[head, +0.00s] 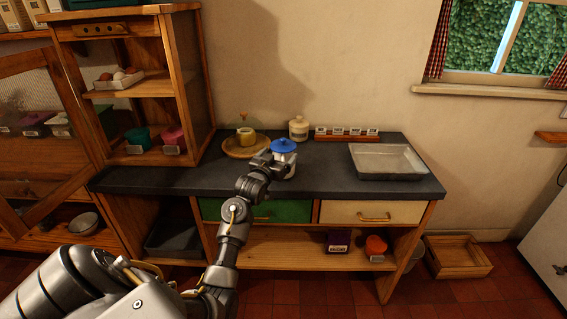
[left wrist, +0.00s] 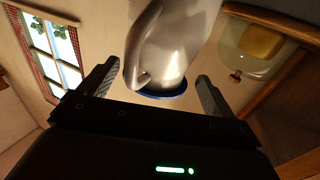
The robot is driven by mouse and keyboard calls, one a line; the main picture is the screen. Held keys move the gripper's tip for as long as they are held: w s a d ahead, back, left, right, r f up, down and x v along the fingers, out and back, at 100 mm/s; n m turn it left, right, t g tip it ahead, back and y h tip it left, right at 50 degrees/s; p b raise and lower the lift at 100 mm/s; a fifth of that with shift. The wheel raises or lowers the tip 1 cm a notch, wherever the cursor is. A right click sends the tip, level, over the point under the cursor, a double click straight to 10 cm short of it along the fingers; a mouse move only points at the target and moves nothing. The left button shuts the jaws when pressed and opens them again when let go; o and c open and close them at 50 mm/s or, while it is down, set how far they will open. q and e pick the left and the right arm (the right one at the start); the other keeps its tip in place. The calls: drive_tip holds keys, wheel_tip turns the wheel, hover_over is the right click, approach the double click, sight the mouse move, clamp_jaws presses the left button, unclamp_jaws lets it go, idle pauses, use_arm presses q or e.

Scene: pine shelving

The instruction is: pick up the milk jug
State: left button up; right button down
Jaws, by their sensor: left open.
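The milk jug (head: 284,152), pale and shiny with a blue lid, stands on the dark counter (head: 330,180). My left gripper (head: 266,162) is open just in front of it and overlaps its lower left side in the head view. In the left wrist view the picture is upside down. The jug (left wrist: 178,45) shows there with its handle and the blue lid's rim between the two open fingers (left wrist: 158,72). I cannot tell how deep it lies between them. The jug's base is out of the wrist view. My right gripper is not in view.
A glass dome over something yellow (head: 246,138) sits on a round wooden board (head: 232,151) left of the jug. A cream canister (head: 299,130) stands behind. A grey tray (head: 387,163) lies at right; counter between is clear. A wooden shelf unit (head: 186,85) rises at left.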

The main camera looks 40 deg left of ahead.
use_arm(q)
drive_tip(key=shift+x, duration=1.45)
drive_tip(key=shift+d, duration=0.1)
drive_tip(key=shift+c, duration=0.4)
clamp_jaws()
drive_tip(key=shift+r, duration=0.1)
